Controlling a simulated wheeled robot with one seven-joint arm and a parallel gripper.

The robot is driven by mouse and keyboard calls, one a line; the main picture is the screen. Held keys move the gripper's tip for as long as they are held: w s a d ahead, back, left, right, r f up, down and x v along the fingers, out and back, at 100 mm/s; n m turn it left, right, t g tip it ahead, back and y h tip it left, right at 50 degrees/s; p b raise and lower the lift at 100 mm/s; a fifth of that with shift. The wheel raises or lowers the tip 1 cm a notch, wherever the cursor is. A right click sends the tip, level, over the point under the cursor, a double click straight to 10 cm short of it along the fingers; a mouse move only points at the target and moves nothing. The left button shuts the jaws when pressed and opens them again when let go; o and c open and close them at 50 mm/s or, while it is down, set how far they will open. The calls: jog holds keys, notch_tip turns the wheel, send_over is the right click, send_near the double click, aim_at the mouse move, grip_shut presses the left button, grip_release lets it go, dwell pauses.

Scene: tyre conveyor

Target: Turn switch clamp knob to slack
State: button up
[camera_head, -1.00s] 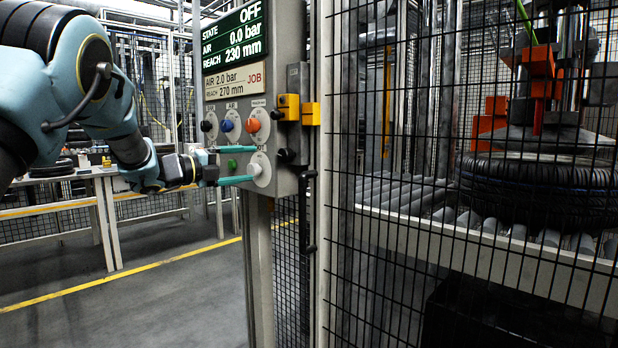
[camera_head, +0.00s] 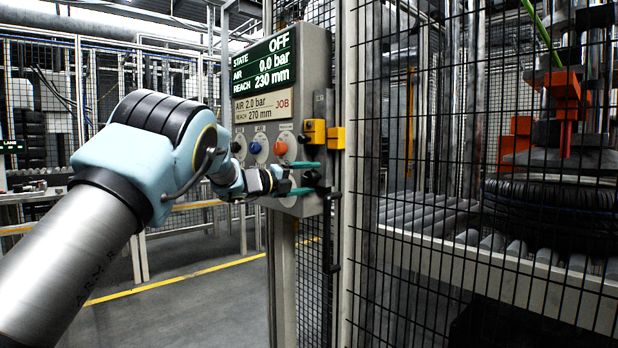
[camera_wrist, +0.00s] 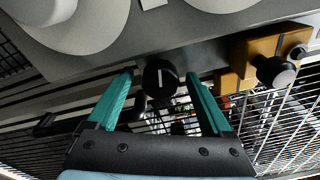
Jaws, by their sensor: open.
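A black knob (camera_wrist: 160,80) with a white pointer line sits on the edge side of the grey control box (camera_head: 320,60). In the head view the knob (camera_head: 312,179) is small and partly blocked by my gripper (camera_head: 304,178). In the wrist view my gripper (camera_wrist: 160,100) is open, with one teal finger on each side of the knob. I cannot tell whether the fingers touch it. The white line points roughly along the fingers. No slack label is readable.
The box display (camera_head: 262,60) reads OFF, 0.0 bar, 230 mm; the job plate (camera_head: 264,102) reads 2.0 bar, 270 mm. Blue (camera_head: 256,148) and orange (camera_head: 281,148) knobs sit above my gripper. A yellow latch (camera_head: 315,131), black handle (camera_head: 331,230) and mesh fence (camera_head: 450,200) stand close right.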

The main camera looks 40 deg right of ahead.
jog(key=shift+d, duration=0.1)
grip_shut()
dwell(0.7)
